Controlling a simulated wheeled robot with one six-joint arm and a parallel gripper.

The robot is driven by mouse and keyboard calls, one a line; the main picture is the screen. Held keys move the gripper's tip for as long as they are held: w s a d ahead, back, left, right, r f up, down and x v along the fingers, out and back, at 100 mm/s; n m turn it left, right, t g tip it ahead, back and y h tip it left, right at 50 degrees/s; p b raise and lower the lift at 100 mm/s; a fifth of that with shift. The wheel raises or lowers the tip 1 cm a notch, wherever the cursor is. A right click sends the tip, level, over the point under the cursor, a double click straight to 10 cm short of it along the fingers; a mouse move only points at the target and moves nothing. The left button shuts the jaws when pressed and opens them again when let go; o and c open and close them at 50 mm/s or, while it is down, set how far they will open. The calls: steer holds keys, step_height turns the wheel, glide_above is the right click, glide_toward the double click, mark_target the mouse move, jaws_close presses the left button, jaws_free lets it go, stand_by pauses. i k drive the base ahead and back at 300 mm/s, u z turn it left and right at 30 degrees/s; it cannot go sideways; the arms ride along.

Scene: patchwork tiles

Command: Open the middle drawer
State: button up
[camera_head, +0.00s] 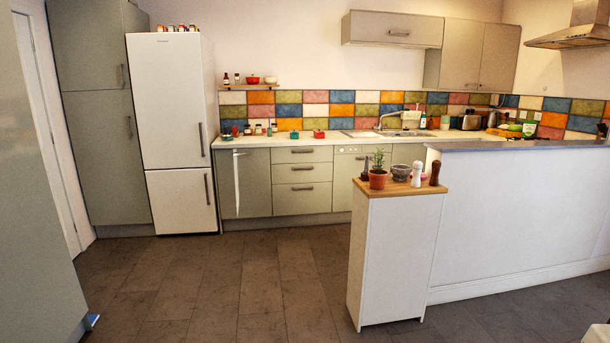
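A stack of three drawers stands under the counter along the back wall, between a cabinet door and the dishwasher front. The middle drawer (302,173) is pale grey-green with a horizontal bar handle, and it is shut. The top drawer (302,155) and the bottom drawer (302,198) are also shut. My gripper is not in view.
Open dark tile floor (230,280) lies in front of the drawers. A white half-height unit (385,265) and the white peninsula wall (520,215) stand to the right. A white fridge (172,120) is left of the drawers. A tall grey panel (35,210) fills the left edge.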

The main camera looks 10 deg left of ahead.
mark_target(306, 173)
steer(key=u, duration=0.25)
steer(key=i, duration=0.95)
steer(key=u, duration=0.65)
steer(key=i, duration=1.95)
steer(key=u, duration=0.35)
steer(key=i, duration=2.05)
steer(key=z, duration=0.5)
steer(key=i, duration=1.9)
steer(key=z, duration=0.65)
steer(key=i, duration=0.6)
steer(key=z, duration=0.15)
